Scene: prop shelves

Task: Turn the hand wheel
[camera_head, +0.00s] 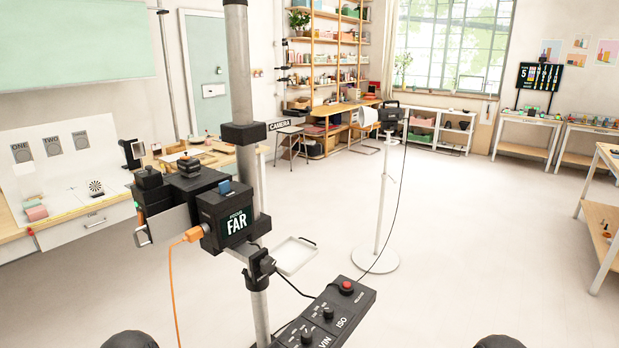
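A camera rig (180,195) is mounted on a grey vertical pole (241,85) at centre left. Its box (228,215) shows the word FAR, and an orange cable (172,275) is plugged into its side. A black clamp with a knob (260,268) sits lower on the pole. I cannot make out a clear hand wheel; whether this knob is one, I cannot tell. Below it, a sloped black control panel (349,309) has dials and a red button (346,287). Neither gripper shows; only two dark rounded shapes, possibly mine, are cut off at the bottom edge.
A small white tray (295,257) sticks out right of the pole. A thin stand (383,205) with a round base and a black cable is behind it. Workbenches (85,228) line the left, shelves the back, and tables the right. The floor at right (480,240) is clear.

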